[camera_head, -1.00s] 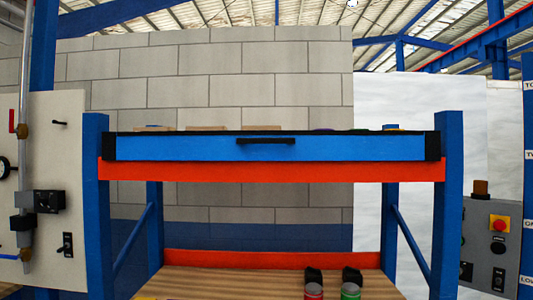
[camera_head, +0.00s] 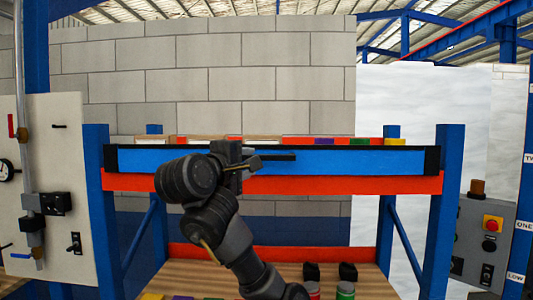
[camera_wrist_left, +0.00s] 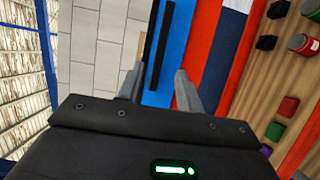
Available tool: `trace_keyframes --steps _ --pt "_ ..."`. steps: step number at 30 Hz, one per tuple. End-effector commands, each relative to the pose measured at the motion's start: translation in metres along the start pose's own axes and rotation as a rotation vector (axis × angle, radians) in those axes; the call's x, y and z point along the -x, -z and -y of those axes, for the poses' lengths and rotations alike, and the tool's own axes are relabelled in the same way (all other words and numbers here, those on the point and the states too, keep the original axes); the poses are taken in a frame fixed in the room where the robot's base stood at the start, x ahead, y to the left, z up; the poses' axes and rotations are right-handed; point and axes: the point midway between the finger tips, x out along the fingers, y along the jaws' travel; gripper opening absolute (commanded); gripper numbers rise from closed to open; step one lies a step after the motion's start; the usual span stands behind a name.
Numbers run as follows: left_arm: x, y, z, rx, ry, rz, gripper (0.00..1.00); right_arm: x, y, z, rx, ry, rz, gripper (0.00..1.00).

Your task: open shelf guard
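The shelf guard (camera_head: 360,161) is a long blue panel with black ends, standing upright and closed across the front of the top shelf. Its black bar handle (camera_head: 280,157) is at the middle, partly hidden by my left gripper. My left gripper (camera_head: 254,164) is in front of the panel at the handle's left part. In the left wrist view its two fingers (camera_wrist_left: 159,70) are spread, with the handle (camera_wrist_left: 160,45) running between them and the blue guard (camera_wrist_left: 177,45) behind. I cannot tell whether a finger touches the handle. My right gripper is not in view.
An orange beam (camera_head: 380,184) runs under the guard between blue posts (camera_head: 447,210). Small coloured blocks (camera_head: 360,141) show above the guard. Jars (camera_head: 345,290) stand on the wooden lower shelf (camera_head: 376,284). A control box (camera_head: 484,245) is at right, a valve panel (camera_head: 60,190) at left.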

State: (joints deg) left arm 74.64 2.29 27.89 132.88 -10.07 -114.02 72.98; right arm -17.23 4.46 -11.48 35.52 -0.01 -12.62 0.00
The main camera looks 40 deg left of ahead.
Motion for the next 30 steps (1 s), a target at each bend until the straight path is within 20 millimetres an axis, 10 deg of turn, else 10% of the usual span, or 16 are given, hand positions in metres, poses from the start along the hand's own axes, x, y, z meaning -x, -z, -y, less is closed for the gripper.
trace_keyframes --steps 30 --pt "-0.108 0.001 0.000 -0.001 0.001 -0.001 0.36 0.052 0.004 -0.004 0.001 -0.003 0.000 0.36"
